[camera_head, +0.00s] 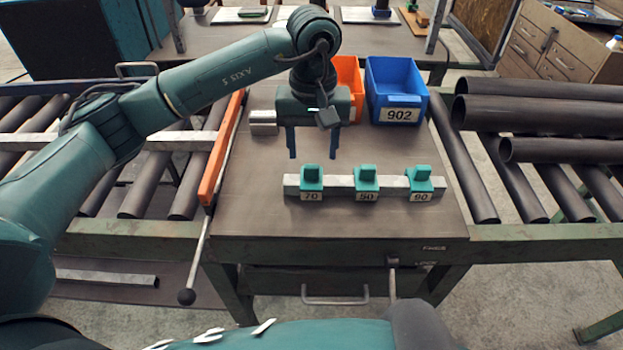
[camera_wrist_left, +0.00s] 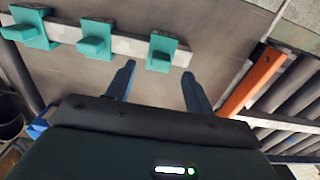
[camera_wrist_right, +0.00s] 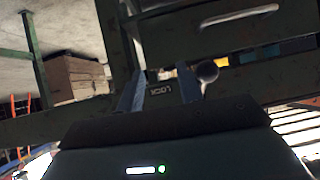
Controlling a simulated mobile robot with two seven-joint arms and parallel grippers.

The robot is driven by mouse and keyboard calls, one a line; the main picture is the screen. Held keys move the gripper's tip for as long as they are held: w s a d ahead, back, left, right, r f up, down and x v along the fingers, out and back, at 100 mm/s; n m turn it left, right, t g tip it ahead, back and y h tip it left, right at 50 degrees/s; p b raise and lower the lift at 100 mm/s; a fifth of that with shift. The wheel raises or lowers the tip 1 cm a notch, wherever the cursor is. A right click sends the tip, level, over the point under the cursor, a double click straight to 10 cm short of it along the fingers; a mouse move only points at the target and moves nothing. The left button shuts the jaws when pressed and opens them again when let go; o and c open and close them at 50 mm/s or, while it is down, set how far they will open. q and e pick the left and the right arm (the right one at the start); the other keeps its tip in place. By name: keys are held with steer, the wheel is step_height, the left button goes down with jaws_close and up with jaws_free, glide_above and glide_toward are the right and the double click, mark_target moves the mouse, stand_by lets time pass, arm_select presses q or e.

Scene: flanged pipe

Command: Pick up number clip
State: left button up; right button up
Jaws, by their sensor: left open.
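Three teal number clips sit along a light metal bar (camera_head: 338,186) on the table: the clip marked 70 (camera_head: 311,181), the clip marked 50 (camera_head: 366,182) and the clip marked 90 (camera_head: 420,183). My left gripper (camera_head: 314,155) is open and empty, pointing down above the table, behind the bar and near the clip marked 70.
A blue bin marked 902 (camera_head: 397,92) and an orange bin (camera_head: 347,76) stand at the table's back. An orange rail (camera_head: 221,150) edges the left side. Dark pipes (camera_head: 540,112) lie at right. The table front is clear.

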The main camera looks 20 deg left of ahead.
mark_target(311, 166)
arm_select(q)
steer(key=shift+w+a+f+p, duration=0.1)
steer(key=shift+f+p, duration=0.7)
steer(key=shift+f, duration=2)
steer(key=shift+c, duration=0.2)
steer(key=c, duration=1.1)
